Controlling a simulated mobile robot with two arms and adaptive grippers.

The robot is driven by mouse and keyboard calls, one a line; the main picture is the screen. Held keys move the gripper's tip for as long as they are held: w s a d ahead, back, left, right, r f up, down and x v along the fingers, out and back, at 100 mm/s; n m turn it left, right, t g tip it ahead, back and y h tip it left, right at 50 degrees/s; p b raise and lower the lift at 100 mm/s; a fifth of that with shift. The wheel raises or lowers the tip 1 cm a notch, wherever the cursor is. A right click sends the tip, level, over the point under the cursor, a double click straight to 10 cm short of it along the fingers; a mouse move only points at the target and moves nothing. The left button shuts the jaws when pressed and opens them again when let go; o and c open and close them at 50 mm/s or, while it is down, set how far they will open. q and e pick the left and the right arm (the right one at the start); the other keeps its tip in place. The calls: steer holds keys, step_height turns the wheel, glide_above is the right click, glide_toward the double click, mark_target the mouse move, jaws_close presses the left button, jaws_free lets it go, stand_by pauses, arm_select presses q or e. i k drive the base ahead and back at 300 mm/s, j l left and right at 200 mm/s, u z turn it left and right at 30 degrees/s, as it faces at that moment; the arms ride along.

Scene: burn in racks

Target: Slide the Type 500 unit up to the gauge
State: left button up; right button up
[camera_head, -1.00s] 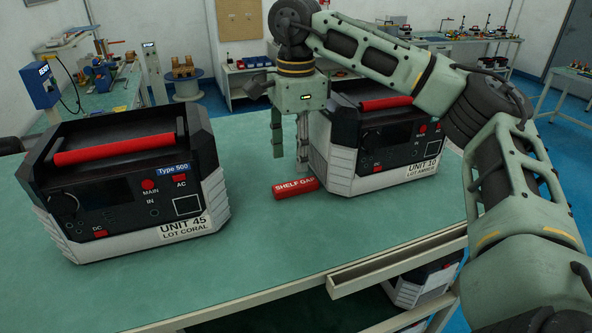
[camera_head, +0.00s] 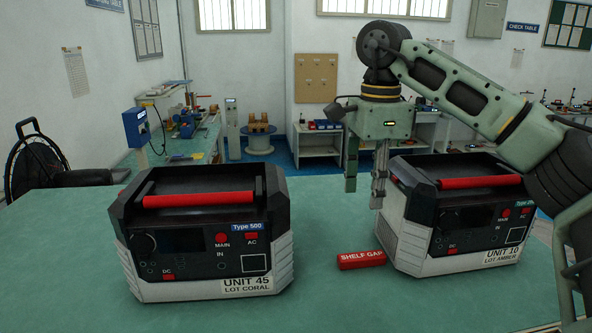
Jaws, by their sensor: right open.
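The Type 500 unit (camera_head: 205,240), a black and white box with a red handle marked Unit 45 Lot Coral, stands upright on the green bench at left. The gauge (camera_head: 361,260), a red block marked SHELF GAP, lies right of it with bare bench between them. The gauge lies close to the left side of a similar unit (camera_head: 465,225) marked Unit 10; whether they touch is unclear. My right gripper (camera_head: 365,188) points down, open and empty, appearing above and behind the gauge, beside Unit 10's left side. My left gripper is out of view.
The green bench top (camera_head: 325,205) is clear between the units behind the gauge, and in front of them. My right arm reaches over Unit 10. A black fan (camera_head: 40,165) stands at far left. Other work tables stand beyond the bench.

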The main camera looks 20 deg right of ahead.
mark_target(171, 254)
steer(key=k+j, duration=0.2)
steer(key=k, duration=0.3)
steer(key=k+j, duration=0.15)
steer(key=k, duration=0.3)
steer(key=k+j, duration=0.2)
steer(key=k, duration=0.3)
